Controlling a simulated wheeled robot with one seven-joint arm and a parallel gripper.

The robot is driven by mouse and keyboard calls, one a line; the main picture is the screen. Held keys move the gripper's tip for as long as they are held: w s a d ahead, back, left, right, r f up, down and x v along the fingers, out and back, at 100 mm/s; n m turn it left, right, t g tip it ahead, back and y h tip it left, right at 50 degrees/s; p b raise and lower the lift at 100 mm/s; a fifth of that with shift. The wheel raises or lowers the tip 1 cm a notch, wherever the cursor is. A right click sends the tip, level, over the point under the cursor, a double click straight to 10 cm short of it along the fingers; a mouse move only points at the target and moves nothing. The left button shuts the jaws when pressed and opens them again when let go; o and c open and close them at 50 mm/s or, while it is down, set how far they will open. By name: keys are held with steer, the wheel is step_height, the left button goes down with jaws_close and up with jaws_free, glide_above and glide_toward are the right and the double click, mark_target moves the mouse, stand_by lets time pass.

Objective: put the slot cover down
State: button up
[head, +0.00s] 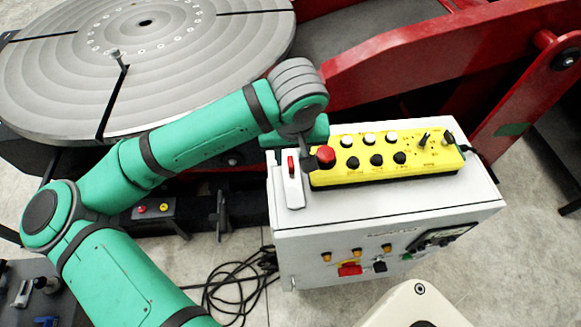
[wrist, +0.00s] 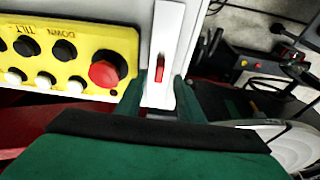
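The slot cover appears to be the narrow white bar with a red tab. It lies along the left end of the white cabinet top in the head view (head: 293,193), just left of the yellow control box. In the wrist view the white bar (wrist: 166,30) runs from the top edge down between my fingers. My gripper (head: 297,156) is over the bar's far end. In the wrist view my gripper (wrist: 160,82) has its green fingers apart, one on each side of the bar, with the red tab between them. Whether the fingers touch the bar's sides is unclear.
The yellow control box (head: 385,161) with a red button stands close beside my gripper. The white cabinet (head: 400,215) has bare top in front of the box. A grey slotted turntable (head: 60,80) with an upright bolt lies behind my arm; red framework (head: 420,70) stands behind the cabinet.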

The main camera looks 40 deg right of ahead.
mark_target(291, 162)
steer(key=shift+x, duration=1.5)
jaws_close()
